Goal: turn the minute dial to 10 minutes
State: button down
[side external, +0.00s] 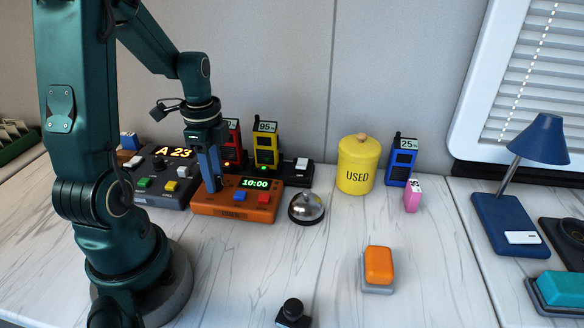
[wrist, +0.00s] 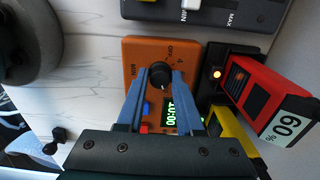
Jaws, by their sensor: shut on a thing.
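The orange timer box (side external: 236,208) sits on the table in the side view, its green display (side external: 254,184) reading 10:00. It also shows in the wrist view (wrist: 133,52). Its black minute dial (wrist: 159,76) is between the two blue fingers of my gripper (wrist: 160,82), which is shut on it. In the side view, my gripper (side external: 211,184) points down at the left part of the box and hides the dial. A blue button (side external: 238,196) and a red button (side external: 264,198) are on the box's front.
A dark console (side external: 160,198) reading A 23 stands left of the timer. Red (wrist: 262,95) and yellow (side external: 266,148) handsets stand close behind. A silver bell (side external: 306,208) and yellow USED jar (side external: 356,168) are to the right. The front table is mostly clear.

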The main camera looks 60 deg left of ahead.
dwell(0.4)
jog(key=c, duration=0.6)
grip_release()
jog(key=shift+o, duration=0.2)
jog(key=shift+r, duration=2.6)
